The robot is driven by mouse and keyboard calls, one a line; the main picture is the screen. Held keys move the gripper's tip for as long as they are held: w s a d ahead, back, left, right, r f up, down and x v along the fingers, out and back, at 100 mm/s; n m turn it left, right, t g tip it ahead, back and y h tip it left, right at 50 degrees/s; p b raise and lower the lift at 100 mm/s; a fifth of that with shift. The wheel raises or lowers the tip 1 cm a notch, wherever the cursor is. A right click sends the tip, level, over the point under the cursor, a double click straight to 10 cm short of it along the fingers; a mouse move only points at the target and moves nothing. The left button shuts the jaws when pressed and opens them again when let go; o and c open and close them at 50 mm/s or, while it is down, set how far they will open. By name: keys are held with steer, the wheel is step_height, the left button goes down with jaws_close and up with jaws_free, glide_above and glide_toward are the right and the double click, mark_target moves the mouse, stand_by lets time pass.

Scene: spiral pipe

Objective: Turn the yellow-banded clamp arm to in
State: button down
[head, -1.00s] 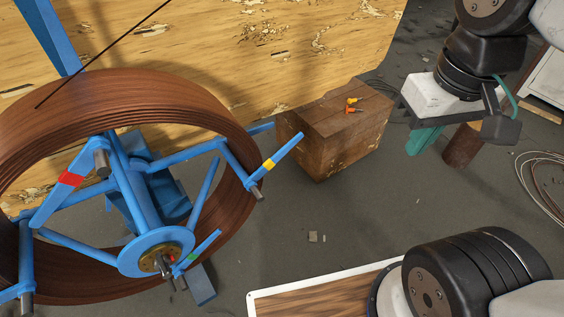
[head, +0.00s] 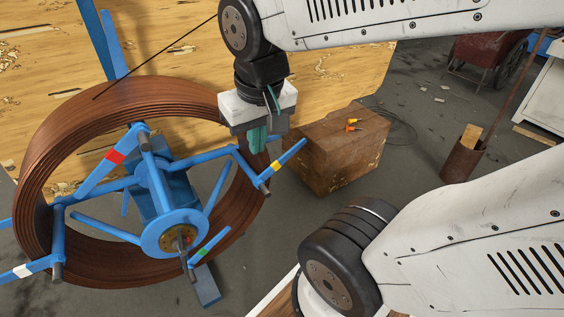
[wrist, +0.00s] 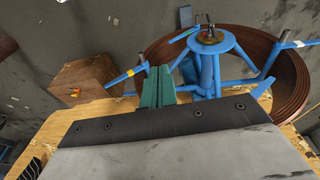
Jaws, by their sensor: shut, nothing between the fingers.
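The yellow-banded clamp arm (head: 288,155) is a blue bar with a yellow band, on the right side of the blue reel. It slants up and outward to the right from its pivot, clear of the copper coil (head: 60,118). In the wrist view the yellow-banded arm (wrist: 122,77) points out to the left, beside my fingers. My gripper (head: 257,140) has green fingers, shut and empty. In the head view it hangs above and slightly left of the yellow-banded arm. In the wrist view the gripper (wrist: 157,85) shows between that arm and the reel hub. I cannot tell if it touches anything.
Other clamp arms carry red (head: 114,156), white (head: 22,271) and green (head: 196,256) bands. A wooden block (head: 335,160) with small orange-tipped items stands right of the reel. A wooden board (head: 180,40) is behind. Grey floor is open between block and reel.

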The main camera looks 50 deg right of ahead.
steer(key=w+d+f+m+t+h, duration=0.2)
steer(key=w+d+f+m, duration=0.4)
steer(key=w+d, duration=0.4)
steer(key=m+t+h, duration=0.1)
steer(key=m+t, duration=0.3)
steer(key=m, duration=0.8)
glide_above(280, 162)
steer(key=s+a, duration=0.2)
steer(key=s, duration=0.1)
step_height(280, 162, down, 17)
steer(key=s+d+f+m+t+h, duration=0.1)
steer(key=s+d+f+m+t, duration=0.2)
steer(key=s+f+m, duration=0.35)
steer(key=s+d+f+m+t+h, duration=0.1)
steer(key=s+d+f+m+t, duration=0.15)
steer(key=f+m, duration=0.55)
steer(key=w+d, duration=0.2)
steer(key=w, duration=0.6)
steer(key=shift+w+d+f+n, duration=0.15)
steer(key=shift+w+d+n, duration=0.2)
